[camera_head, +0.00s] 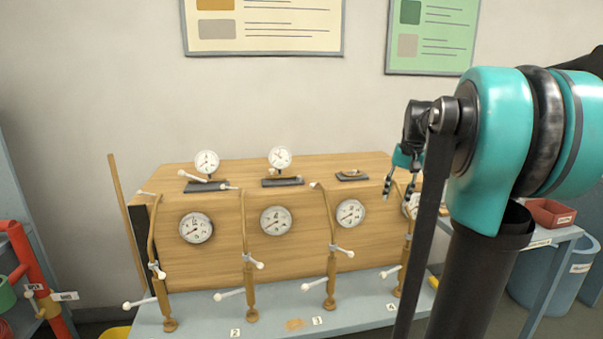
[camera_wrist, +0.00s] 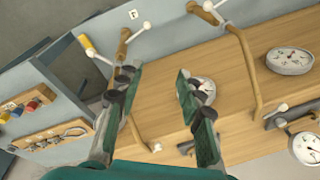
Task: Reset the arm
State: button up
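My gripper (camera_head: 399,188) hangs at the right end of the wooden breathing-set case, fingers pointing down. The wrist view also shows my gripper (camera_wrist: 159,82), its two green-padded fingers spread apart with nothing between them. The case (camera_head: 290,205) stands on a grey-blue bench and carries several dial gauges on its top and front. A gauge (camera_wrist: 207,88) is partly hidden by the right finger in the wrist view. My arm covers part of the case's right side in the head view, so I cannot tell whether a finger touches anything there.
Brown pipes with white-tipped handles, such as one (camera_head: 330,260), stick out in front of the case. A red tray (camera_head: 550,213) and a blue bin (camera_head: 577,272) are at the right. Red pipework (camera_head: 38,280) is at the left. Bare wall (camera_head: 290,110) rises above the case.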

jog(key=s+a+f+n+t, duration=0.1)
jog(key=s+a+f, duration=0.3)
jog(key=s+f, duration=0.7)
jog(key=s+a+f+n+t+h, duration=0.1)
jog(key=s+a+f+n, duration=0.2)
jog(key=s+f, duration=0.8)
notch_tip(320, 180, down, 4)
jog(key=shift+a+r, duration=0.25)
jog(key=shift+a, duration=0.85)
